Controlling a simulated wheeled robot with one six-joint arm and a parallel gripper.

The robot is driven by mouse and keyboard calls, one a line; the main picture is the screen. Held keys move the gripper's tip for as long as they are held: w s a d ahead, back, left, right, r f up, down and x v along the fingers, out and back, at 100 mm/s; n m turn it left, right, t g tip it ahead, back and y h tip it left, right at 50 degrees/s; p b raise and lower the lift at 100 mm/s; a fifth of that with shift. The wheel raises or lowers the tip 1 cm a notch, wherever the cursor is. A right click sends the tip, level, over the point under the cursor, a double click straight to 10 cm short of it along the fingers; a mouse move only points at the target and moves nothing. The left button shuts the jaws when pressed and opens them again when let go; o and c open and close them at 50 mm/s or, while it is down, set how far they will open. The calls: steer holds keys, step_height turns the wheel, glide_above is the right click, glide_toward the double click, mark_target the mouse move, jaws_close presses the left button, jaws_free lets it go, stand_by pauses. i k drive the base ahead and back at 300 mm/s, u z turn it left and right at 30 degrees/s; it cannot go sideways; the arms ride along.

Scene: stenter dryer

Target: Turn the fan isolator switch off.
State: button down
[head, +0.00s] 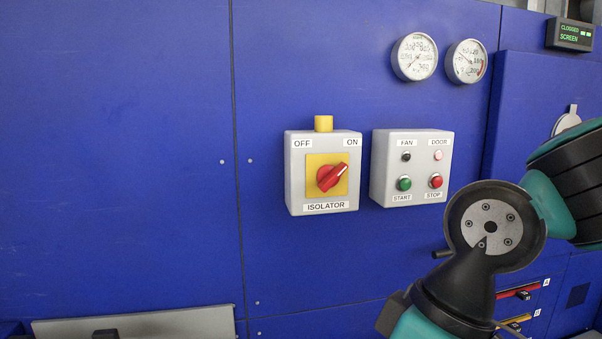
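The isolator box (298,185) is a light grey box on the blue panel, near the middle of the head view. Its red rotary knob (331,177) sits on a yellow square plate (313,163). The knob is tilted, with its white-marked end pointing up and right toward the ON label (351,142). The OFF label (302,144) is at the upper left of the box. Nothing touches or covers the knob. My arm shows at the lower right, apart from the box. My gripper cannot be made out in this view.
A second grey box (422,168) with FAN and DOOR lamps, a green START button (404,183) and a red STOP button (436,181) stands close to the right. Two gauges (415,57) are above. The panel left of the isolator is clear.

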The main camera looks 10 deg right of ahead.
mark_target(329, 176)
steer(key=z, duration=1.85)
steer(key=k, duration=1.05)
steer(key=u, duration=1.75)
steer(key=i, duration=0.5)
steer(key=u, duration=0.05)
